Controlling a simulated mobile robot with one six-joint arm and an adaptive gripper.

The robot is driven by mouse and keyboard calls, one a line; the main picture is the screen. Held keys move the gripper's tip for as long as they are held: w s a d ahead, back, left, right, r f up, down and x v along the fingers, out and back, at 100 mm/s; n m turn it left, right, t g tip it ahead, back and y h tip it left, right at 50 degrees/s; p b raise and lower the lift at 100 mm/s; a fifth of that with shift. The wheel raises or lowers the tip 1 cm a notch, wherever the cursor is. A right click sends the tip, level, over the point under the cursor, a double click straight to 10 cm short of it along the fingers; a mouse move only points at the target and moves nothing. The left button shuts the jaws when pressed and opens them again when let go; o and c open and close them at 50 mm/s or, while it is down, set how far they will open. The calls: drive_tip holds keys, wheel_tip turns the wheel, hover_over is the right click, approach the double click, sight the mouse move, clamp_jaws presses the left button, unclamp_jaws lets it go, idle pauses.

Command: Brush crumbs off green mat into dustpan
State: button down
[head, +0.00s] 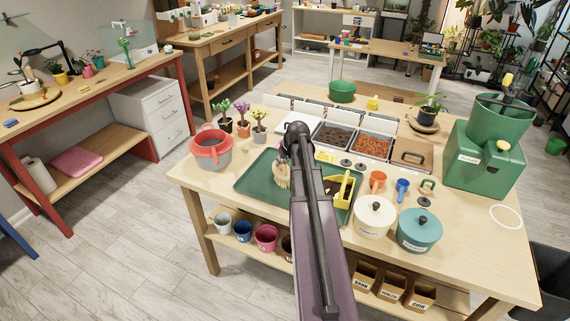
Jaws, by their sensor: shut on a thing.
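The green mat (252,181) lies on the light wooden table and looks like a shallow tray. The yellow dustpan (346,188) rests on its right part, partly behind my arm; a dark patch beside it is too small to make out. A pale-bristled brush (283,177) stands bristles down over the middle of the mat, just left of my arm. My gripper (287,160) is shut on the brush, mostly hidden by my wrist. I cannot tell whether the bristles touch the mat. No crumbs can be made out clearly.
A red-rimmed grey pot (211,151) and small flower pots stand left and behind the mat. Bins of soil (334,137) and orange pellets (372,147) are behind it. A cream lidded pot (375,217) and a teal one (418,231) stand close on the right.

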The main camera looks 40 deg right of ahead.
drive_tip(key=shift+w+a, duration=0.25)
drive_tip(key=shift+w, duration=0.25)
drive_tip(key=shift+w+a, duration=0.25)
drive_tip(key=shift+w, duration=0.2)
drive_tip(key=shift+w, duration=0.1)
drive_tip(key=shift+w+a, duration=0.45)
drive_tip(key=shift+w, duration=0.45)
drive_tip(key=shift+w+a, duration=0.45)
drive_tip(key=shift+w, duration=0.4)
drive_tip(key=shift+d, duration=0.1)
drive_tip(key=shift+w+d+f, duration=0.1)
drive_tip(key=shift+w+d, duration=0.15)
drive_tip(key=shift+d, duration=0.2)
drive_tip(key=shift+w+d, duration=0.2)
drive_tip(key=shift+d, duration=0.25)
drive_tip(key=shift+s+d, duration=0.1)
drive_tip(key=shift+s, duration=0.05)
drive_tip(key=shift+s+d, duration=0.4)
drive_tip(key=shift+s, duration=0.45)
drive_tip(key=shift+s+d, duration=0.4)
drive_tip(key=shift+s, duration=0.4)
